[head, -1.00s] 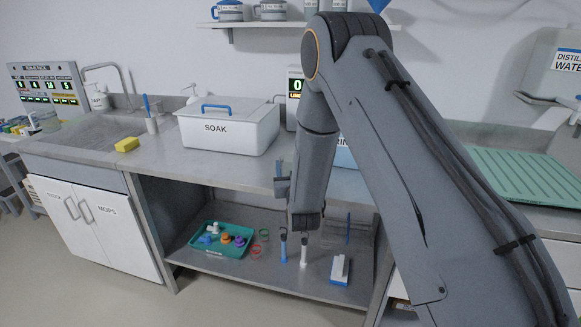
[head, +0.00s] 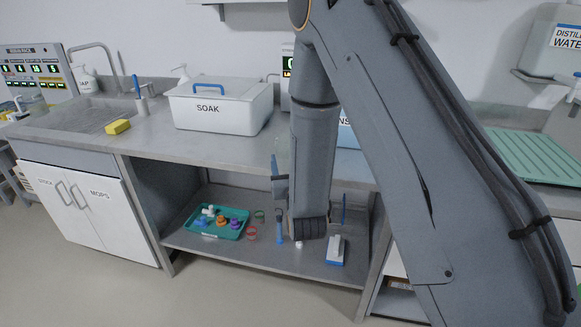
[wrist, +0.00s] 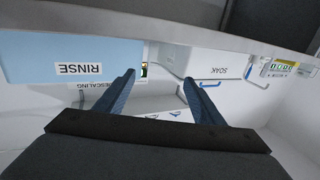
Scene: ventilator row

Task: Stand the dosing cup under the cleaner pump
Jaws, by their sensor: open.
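My gripper shows open and empty in the wrist view (wrist: 159,78), its two dark blue fingers spread apart. In the head view my arm reaches down in front of the counter, and I cannot make out the grip clearly there. A white pump head (head: 183,72) shows behind the SOAK tub; I cannot tell if it is the cleaner pump. A small clear cup with a red rim (head: 251,233) stands on the lower shelf beside the green tray, and a green-rimmed one (head: 259,215) is behind it. I cannot tell which is the dosing cup.
The lidded SOAK tub (head: 220,108) stands on the counter, and a yellow sponge (head: 117,127) lies by the sink. The green tray (head: 197,229) on the lower shelf holds several small coloured items. The blue RINSE tub (wrist: 50,45) shows upside down in the wrist view.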

